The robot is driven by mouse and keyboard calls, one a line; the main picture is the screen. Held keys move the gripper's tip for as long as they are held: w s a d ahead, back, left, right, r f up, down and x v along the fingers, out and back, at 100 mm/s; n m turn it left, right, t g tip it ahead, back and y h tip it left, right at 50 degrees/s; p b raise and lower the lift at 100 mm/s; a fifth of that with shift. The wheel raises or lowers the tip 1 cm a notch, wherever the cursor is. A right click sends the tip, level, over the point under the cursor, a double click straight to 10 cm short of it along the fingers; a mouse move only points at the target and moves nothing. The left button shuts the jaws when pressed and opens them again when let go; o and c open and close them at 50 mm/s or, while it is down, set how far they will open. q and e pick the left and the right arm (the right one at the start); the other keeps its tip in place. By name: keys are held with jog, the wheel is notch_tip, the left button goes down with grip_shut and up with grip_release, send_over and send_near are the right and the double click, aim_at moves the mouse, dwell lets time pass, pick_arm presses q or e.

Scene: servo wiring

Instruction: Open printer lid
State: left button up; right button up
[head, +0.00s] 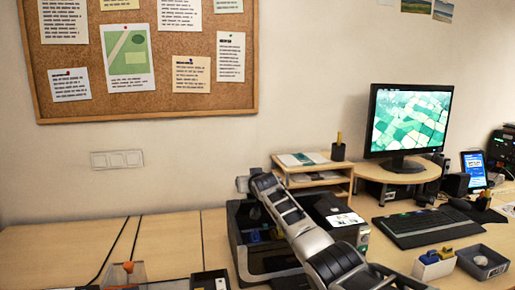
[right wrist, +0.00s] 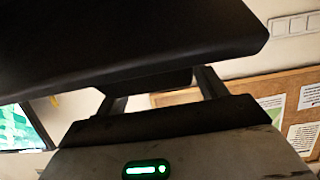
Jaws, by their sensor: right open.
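A dark printer (head: 345,222) with a white label on top and a small green light stands in the middle of the table. My right arm crosses in front of it and hides part of it. My right gripper (head: 250,184) is at the far end of that arm, above the box left of the printer; its fingers are too small to tell apart here. In the right wrist view my right gripper (right wrist: 162,90) has its two fingers spread apart. A large dark panel (right wrist: 150,38) fills the top of that view, close to the fingers; I cannot tell whether they touch. My left gripper is not in view.
A dark open box (head: 240,252) holds blue and yellow items. A wooden shelf (head: 318,172) stands behind the printer. A monitor (head: 408,122), keyboard (head: 425,228) and small bins (head: 433,265) are to the right. The table's left part (head: 60,245) is mostly clear, with cables.

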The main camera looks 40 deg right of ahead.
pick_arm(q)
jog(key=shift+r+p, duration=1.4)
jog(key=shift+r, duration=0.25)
pick_arm(e)
jog(key=s+a+r, duration=0.2)
jog(key=s+r, duration=0.2)
jog(key=r, duration=0.3)
jog(key=s+a+r, duration=0.2)
jog(key=s+r, duration=0.2)
jog(key=r, duration=0.3)
jog(key=shift+s+r, duration=0.25)
jog(key=shift+s, duration=0.15)
pick_arm(q)
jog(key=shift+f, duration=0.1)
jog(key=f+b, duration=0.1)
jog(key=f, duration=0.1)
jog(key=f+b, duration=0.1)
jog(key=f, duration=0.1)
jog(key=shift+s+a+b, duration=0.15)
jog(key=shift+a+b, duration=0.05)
jog(key=shift+b, duration=0.15)
pick_arm(e)
jog(key=v, duration=1.6)
jog(key=shift+f, duration=0.25)
